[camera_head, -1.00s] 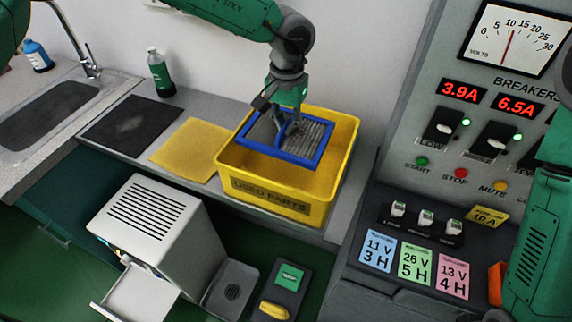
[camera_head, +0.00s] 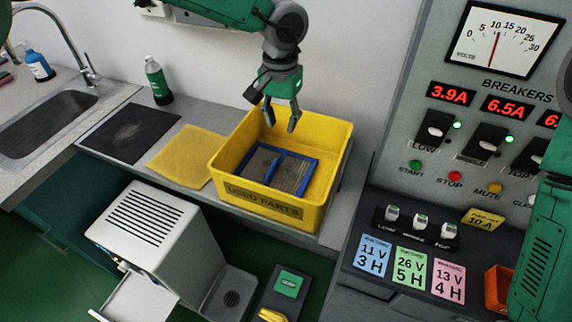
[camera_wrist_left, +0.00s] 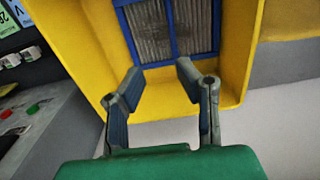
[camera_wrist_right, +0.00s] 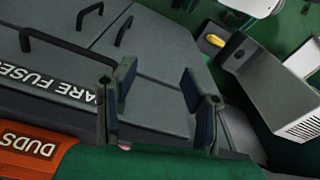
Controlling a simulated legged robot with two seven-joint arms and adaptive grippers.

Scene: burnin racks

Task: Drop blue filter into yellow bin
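The blue-framed filter (camera_head: 282,167) with grey pleats lies inside the yellow bin (camera_head: 275,206) labelled "USED PARTS". In the left wrist view the filter (camera_wrist_left: 172,27) shows beyond the fingertips, inside the yellow bin (camera_wrist_left: 85,50). My left gripper (camera_head: 281,121) is open and empty above the bin, apart from the filter. It also shows open in the left wrist view (camera_wrist_left: 159,82). My right gripper (camera_wrist_right: 154,80) is open and empty over a grey surface with black handles in the right wrist view. Its fingers are not seen in the head view.
A yellow sheet (camera_head: 184,155) and a dark mat (camera_head: 131,130) lie left of the bin. A green bottle (camera_head: 157,80) stands behind them, near the sink (camera_head: 50,117). A white box-like machine (camera_head: 145,226) stands in front. The breaker panel (camera_head: 480,120) stands at right.

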